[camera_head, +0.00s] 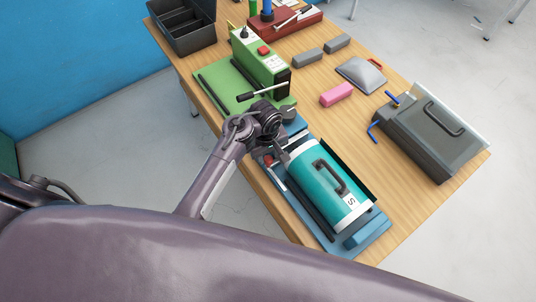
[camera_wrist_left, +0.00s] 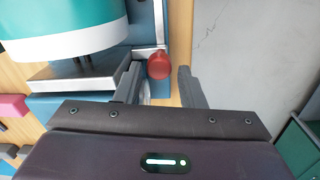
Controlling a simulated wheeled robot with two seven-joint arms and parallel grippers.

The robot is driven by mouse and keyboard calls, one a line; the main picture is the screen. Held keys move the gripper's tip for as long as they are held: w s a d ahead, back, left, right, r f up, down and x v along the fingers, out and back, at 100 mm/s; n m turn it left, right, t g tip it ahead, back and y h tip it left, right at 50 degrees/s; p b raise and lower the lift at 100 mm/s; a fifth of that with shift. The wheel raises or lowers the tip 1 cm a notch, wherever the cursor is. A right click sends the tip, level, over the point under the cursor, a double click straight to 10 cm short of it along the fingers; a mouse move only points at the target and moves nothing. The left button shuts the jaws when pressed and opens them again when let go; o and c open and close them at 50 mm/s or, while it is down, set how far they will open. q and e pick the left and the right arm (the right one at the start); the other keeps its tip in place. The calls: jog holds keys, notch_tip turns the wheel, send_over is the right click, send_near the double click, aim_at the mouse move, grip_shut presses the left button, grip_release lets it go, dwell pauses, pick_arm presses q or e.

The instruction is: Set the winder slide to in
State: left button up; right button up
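The winder, a teal drum (camera_head: 318,185) with white ends and a dark handle, lies on a blue base (camera_head: 365,236) at the table's near edge. A metal slide rail runs along the base's near side. Its red knob (camera_head: 268,159) shows partly beside my left gripper (camera_head: 277,155). In the left wrist view, the red knob (camera_wrist_left: 159,64) stands between the open fingertips of my left gripper (camera_wrist_left: 160,85), closer to the left finger. I cannot tell whether that finger touches it. My right gripper is not in view.
A green machine (camera_head: 259,62) with a lever stands behind my left gripper. A dark grey case (camera_head: 430,132) is at the right. A pink block (camera_head: 336,94) and grey blocks (camera_head: 307,58) lie on the wooden table. A black tray (camera_head: 184,28) is at the far left.

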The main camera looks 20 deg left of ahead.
pick_arm(q)
jog(key=shift+w+f, duration=0.1)
jog(key=shift+f, duration=0.85)
jog(key=shift+c, duration=0.5)
